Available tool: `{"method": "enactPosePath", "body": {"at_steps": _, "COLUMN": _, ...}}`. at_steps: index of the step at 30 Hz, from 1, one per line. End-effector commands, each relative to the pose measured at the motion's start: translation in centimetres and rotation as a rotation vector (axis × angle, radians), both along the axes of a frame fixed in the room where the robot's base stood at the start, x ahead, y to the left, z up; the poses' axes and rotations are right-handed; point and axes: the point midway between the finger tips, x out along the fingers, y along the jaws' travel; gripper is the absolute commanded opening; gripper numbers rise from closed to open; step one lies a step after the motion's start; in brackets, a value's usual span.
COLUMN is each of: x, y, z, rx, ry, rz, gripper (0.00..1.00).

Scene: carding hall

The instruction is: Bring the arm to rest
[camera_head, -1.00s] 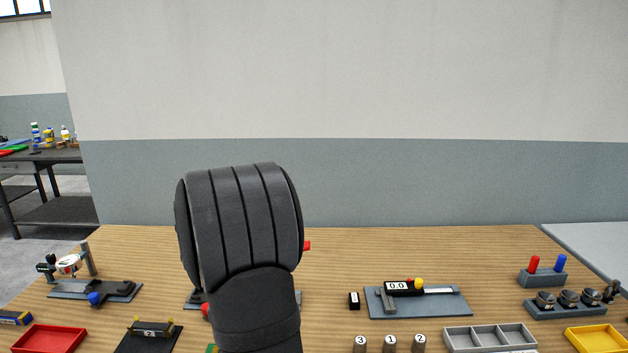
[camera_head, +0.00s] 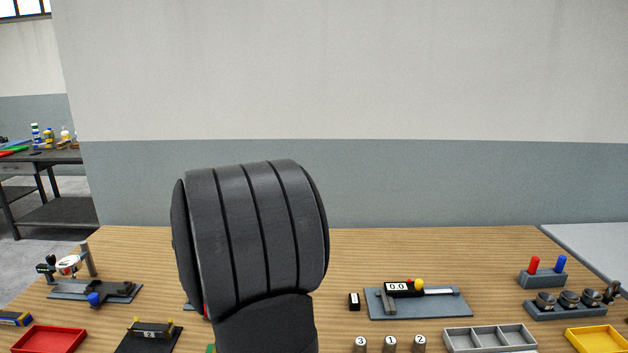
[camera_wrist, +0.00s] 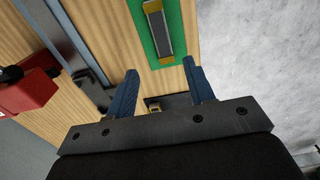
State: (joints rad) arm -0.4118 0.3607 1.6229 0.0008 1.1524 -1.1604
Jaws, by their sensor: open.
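My gripper (camera_wrist: 160,90) shows in the wrist view with its two blue fingers spread apart and nothing between them. It is above the wooden bench (camera_wrist: 109,32), near its edge, with a grey floor beyond on the right. In the head view my dark arm link stands large at the centre-left and hides the gripper and part of the bench (camera_head: 480,240).
The wrist view shows a green plate (camera_wrist: 140,27) with a grey bar and a red block (camera_wrist: 28,92). The head view shows a red tray (camera_head: 48,340), a caliper fixture (camera_head: 418,303), a grey compartment tray (camera_head: 490,339) and a yellow tray (camera_head: 597,339). The back middle of the bench is clear.

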Motion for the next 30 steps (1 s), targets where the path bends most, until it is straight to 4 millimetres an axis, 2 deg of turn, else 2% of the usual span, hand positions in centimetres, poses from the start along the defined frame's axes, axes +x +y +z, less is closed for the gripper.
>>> {"method": "enactPosePath", "body": {"at_steps": 1, "x": -0.2, "y": -0.1, "z": -1.7, "rx": -0.005, "ry": 0.011, "rz": 0.000, "gripper": 0.49}}
{"method": "enactPosePath", "body": {"at_steps": 3, "x": -0.2, "y": -0.1, "z": -3.2, "rx": -0.005, "ry": 0.010, "rz": 0.000, "gripper": 0.49}}
{"method": "enactPosePath", "body": {"at_steps": 17, "x": -0.2, "y": -0.1, "z": -12.5, "rx": -0.004, "ry": 0.010, "rz": 0.000, "gripper": 0.49}}
{"method": "enactPosePath", "body": {"at_steps": 18, "x": -0.1, "y": 0.0, "z": -12.5, "rx": -0.002, "ry": 0.005, "rz": 0.000, "gripper": 0.49}}
{"method": "enactPosePath", "body": {"at_steps": 24, "x": 0.0, "y": 0.0, "z": -7.9, "rx": 0.000, "ry": 0.001, "rz": 0.000, "gripper": 0.49}}
{"method": "enactPosePath", "body": {"at_steps": 30, "x": -0.6, "y": -3.8, "z": -5.9, "rx": -0.001, "ry": 0.003, "rz": -0.005, "gripper": 0.49}}
